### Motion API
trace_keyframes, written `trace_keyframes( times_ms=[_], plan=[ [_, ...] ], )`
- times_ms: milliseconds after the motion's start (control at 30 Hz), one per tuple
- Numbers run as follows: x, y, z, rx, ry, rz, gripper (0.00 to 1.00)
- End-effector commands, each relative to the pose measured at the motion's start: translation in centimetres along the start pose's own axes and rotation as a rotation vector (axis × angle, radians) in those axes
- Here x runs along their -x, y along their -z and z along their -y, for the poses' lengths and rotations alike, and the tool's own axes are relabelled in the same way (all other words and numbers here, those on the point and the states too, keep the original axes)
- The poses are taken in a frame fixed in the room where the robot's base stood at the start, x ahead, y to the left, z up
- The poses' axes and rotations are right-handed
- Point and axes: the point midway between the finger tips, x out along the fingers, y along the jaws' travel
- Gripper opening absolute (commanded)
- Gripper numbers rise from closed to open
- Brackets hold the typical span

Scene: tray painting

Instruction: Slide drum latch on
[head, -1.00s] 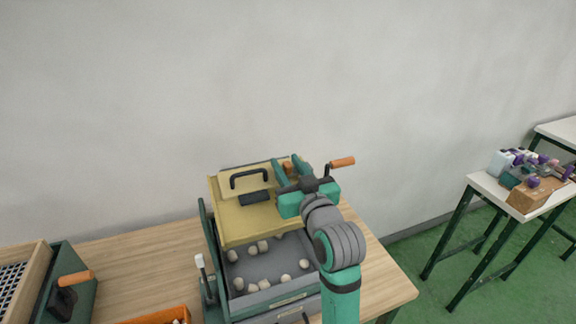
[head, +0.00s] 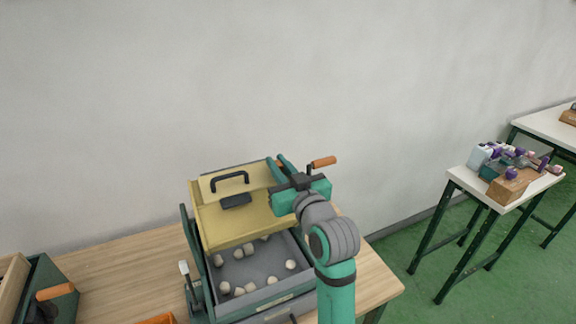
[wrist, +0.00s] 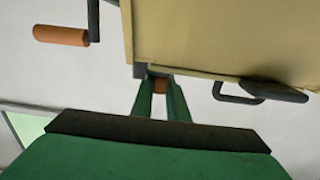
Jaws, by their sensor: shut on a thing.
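The drum (head: 215,225) is a yellow box-shaped body above a grey tray. It has a black handle (head: 230,178) and a dark plate (head: 236,200) on its face. My gripper (head: 279,165) reaches its upper right edge. In the wrist view my gripper's green fingers (wrist: 158,94) are shut on a small orange-brown knob, which I take for the latch (wrist: 159,84), beside a dark bracket at the edge of the yellow drum (wrist: 200,45). The fingers and arm hide much of the latch, so I cannot tell its exact position.
A crank with an orange grip (head: 322,162) sticks out right of the drum; it also shows in the wrist view (wrist: 60,36). Pale balls lie in the grey tray (head: 262,266). A white-tipped lever (head: 184,268) stands at left. A side table (head: 455,178) holds small items.

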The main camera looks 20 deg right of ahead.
Motion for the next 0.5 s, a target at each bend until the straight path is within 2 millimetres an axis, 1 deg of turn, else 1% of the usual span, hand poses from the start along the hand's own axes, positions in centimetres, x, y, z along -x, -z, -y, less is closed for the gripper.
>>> trace_keyframes(
  times_ms=[267, 300, 367, 400, 500],
  plan=[
    [-0.01, 0.12, -0.29, 0.000, -0.003, -0.003, 0.00],
    [-0.01, 0.12, -0.32, 0.000, -0.003, -0.003, 0.16],
    [0.01, 0.14, -0.37, 0.000, -0.004, -0.004, 0.31],
    [0.01, 0.13, -0.33, 0.000, -0.004, -0.004, 0.33],
    [-0.02, 0.10, -0.23, 0.000, -0.002, -0.003, 0.33]
  ],
)
